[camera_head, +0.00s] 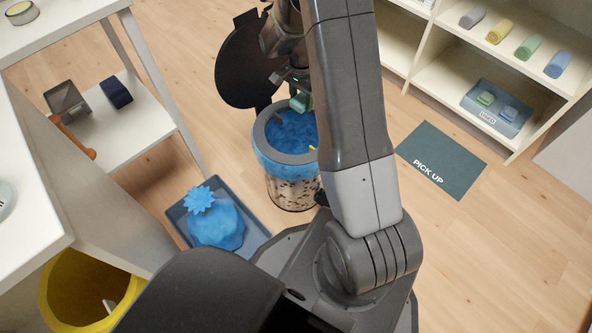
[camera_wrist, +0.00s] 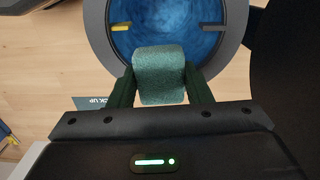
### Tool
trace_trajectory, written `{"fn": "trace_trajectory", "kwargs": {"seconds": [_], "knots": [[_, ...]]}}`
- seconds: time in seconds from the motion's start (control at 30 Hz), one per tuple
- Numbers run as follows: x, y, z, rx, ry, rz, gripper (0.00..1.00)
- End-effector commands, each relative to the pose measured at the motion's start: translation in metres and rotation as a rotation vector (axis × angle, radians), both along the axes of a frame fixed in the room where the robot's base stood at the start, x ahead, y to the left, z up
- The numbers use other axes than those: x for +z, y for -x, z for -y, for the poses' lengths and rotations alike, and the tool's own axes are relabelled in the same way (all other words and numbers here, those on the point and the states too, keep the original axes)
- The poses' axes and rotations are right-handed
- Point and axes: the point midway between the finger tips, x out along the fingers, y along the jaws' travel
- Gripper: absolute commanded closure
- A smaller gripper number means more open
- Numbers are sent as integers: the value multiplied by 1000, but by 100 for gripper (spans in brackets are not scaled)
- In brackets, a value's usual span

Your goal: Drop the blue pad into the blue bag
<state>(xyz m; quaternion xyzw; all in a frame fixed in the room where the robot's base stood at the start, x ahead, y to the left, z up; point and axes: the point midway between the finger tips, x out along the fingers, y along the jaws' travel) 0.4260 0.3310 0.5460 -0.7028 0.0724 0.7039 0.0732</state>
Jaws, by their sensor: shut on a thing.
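My gripper (camera_wrist: 160,85) is shut on a teal-green pad (camera_wrist: 159,74), which looks green rather than blue. The pad is held above the bin's opening, apart from the lining as far as I can tell. In the head view the pad (camera_head: 301,102) shows at the bin's far edge, partly hidden by my arm. The open blue bag (camera_head: 285,135) lines a round bin with a grey rim (camera_head: 261,130), and its blue inside fills much of the wrist view (camera_wrist: 160,28). A tied, full blue bag (camera_head: 214,226) sits in a grey-blue tray (camera_head: 262,236) on the floor.
The bin's black lid (camera_head: 241,65) stands open behind it. A dark PICK UP mat (camera_head: 430,150) lies on the floor. A yellow bin (camera_head: 60,290) stands lower left.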

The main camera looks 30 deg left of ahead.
Motion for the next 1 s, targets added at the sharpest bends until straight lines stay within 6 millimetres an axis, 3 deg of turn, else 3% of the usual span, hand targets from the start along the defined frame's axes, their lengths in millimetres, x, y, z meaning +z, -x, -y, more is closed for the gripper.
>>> {"fn": "trace_trajectory", "kwargs": {"seconds": [0.23, 0.47, 0.8, 1.0], "knots": [[-5, 14, -18, -12, -1, 1, 80], [-19, 15, -18, -14, 1, 0, 80], [-58, 15, -17, -14, 1, 0, 80], [-64, 14, -17, -14, 0, 0, 80]]}}
